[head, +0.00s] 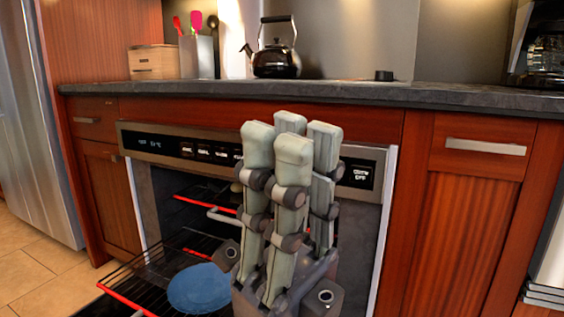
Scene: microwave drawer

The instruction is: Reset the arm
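My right gripper (291,143) stands upright in the middle of the head view, in front of the open oven. Its pale, jointed fingers point up, side by side and close together. They overlap from this angle, so I cannot tell whether they are open or shut. I see no object held in them. The gripper hides part of the oven's control panel and interior. My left gripper is not in view.
The oven (190,146) is open, with a red-edged rack (150,262) pulled out and a blue round object (199,289) at it. A dark counter (430,96) above holds a kettle (277,62), a wooden box (153,62) and a utensil holder (197,56). Cabinets flank the oven.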

